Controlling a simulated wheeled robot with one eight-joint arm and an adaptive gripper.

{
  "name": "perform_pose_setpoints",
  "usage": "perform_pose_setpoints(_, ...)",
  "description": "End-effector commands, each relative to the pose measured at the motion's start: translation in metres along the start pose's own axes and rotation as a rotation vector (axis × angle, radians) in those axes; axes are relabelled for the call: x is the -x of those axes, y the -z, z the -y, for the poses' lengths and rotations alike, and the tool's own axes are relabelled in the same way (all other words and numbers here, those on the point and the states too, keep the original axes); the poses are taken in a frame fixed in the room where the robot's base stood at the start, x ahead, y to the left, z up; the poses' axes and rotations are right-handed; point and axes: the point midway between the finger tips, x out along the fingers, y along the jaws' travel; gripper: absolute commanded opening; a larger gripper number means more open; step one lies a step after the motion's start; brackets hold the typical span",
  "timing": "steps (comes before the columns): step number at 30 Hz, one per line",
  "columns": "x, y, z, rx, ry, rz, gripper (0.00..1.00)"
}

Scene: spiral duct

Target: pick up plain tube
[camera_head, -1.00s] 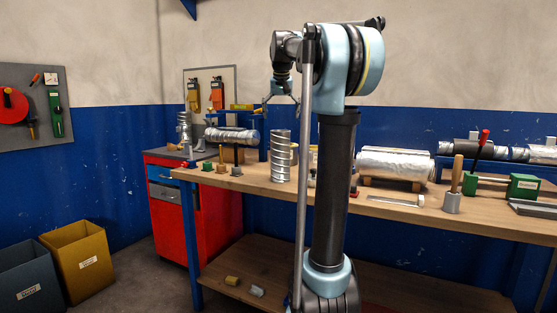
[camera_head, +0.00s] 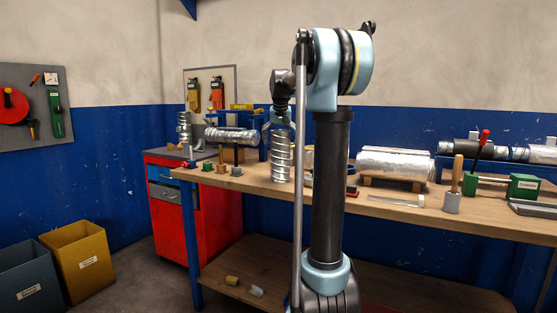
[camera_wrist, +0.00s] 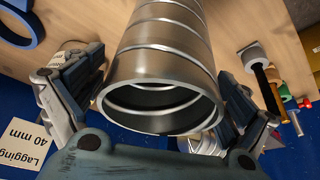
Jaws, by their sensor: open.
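A bare shiny metal tube (camera_head: 280,157) with spiral seams stands upright on the workbench, left of my arm; I take it as the plain tube. In the wrist view the tube (camera_wrist: 165,60) fills the upper middle, with its round open end towards the camera. My gripper (camera_wrist: 162,88) is open, with one finger on each side of the tube. Gaps show beside the tube, and I see no clear grip contact. In the head view my gripper (camera_head: 281,116) is at the tube's top, partly hidden.
A foil-wrapped tube (camera_head: 232,135) lies on a stand to the left. Another foil-covered roll (camera_head: 395,163) lies in a wooden cradle to the right. Small coloured blocks (camera_head: 208,163) stand left of the tube. A wooden-handled tool (camera_head: 454,185) stands farther right. The wooden bench (camera_head: 260,182) has bare patches.

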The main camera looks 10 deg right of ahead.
Motion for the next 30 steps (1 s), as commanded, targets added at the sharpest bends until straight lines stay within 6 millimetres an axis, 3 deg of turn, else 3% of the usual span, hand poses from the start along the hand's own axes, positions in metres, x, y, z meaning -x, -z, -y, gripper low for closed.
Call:
perform_pose_setpoints(10,-0.0079,-0.0001,-0.0001,0.0,0.0,0.0,0.95)
perform_pose_setpoints(20,-0.0078,-0.0001,-0.0001,0.0,0.0,0.0,0.22)
perform_pose_setpoints(30,-0.001,0.0027,0.0,0.0,0.0,0.0,0.22)
